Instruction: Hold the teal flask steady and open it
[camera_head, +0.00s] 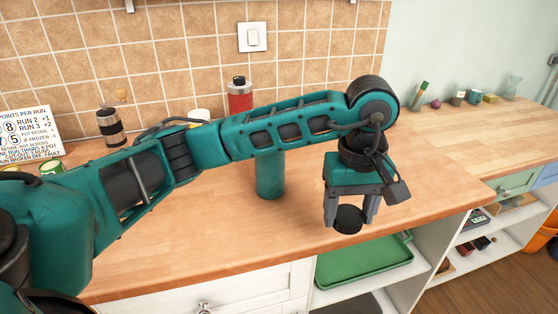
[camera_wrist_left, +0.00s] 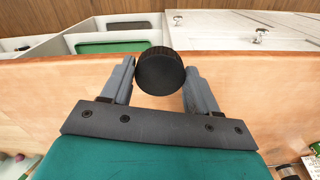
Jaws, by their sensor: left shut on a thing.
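The teal flask (camera_head: 270,176) stands upright on the wooden counter. My left arm passes in front of its upper part, so its top is hidden. My left gripper (camera_head: 350,218) is to the right of the flask, pointing down near the counter's front edge. It is shut on a round black lid (camera_head: 348,220), held between the fingertips and apart from the flask. The lid also shows between the fingers in the left wrist view (camera_wrist_left: 160,72). My right gripper is not in view.
A red flask (camera_head: 239,95) with a black top and a steel and black flask (camera_head: 111,127) stand at the back by the tiles. A green tray (camera_head: 362,263) lies on the shelf below the counter's front edge. The counter right of my gripper is clear.

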